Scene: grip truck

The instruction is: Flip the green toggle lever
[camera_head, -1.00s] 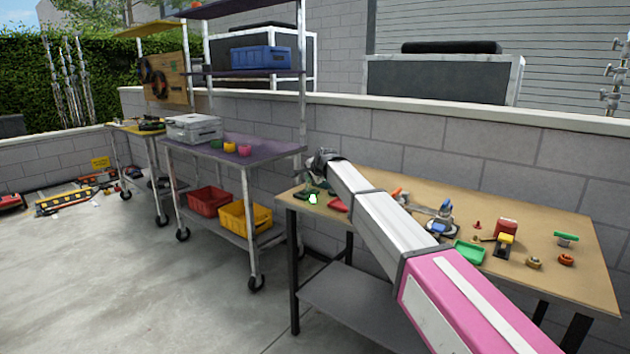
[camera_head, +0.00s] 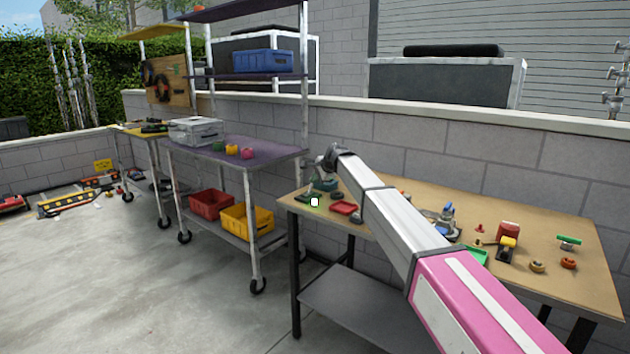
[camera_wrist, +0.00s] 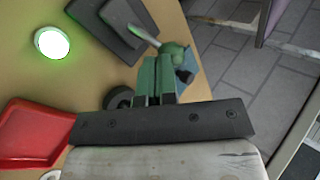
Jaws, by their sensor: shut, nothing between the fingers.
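The green toggle lever (camera_wrist: 146,36) shows in the wrist view as a silver stem rising from a dark base plate (camera_wrist: 118,14) to a rounded green end. My gripper (camera_wrist: 157,62) is shut and empty, its teal fingers side by side. The fingertips are right beside the green end of the lever and overlap it in the picture; I cannot tell whether they touch. In the head view my gripper (camera_head: 320,183) is low over the left end of the wooden table, and the lever is too small to make out clearly there.
A glowing round lamp (camera_wrist: 52,43) and a red tray (camera_wrist: 32,137) lie on the wooden table (camera_head: 400,190) near the lever. The table's edge is close, with paved floor beyond. A purple-topped cart (camera_head: 265,152) stands to the left. Several small items sit on the table's right half.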

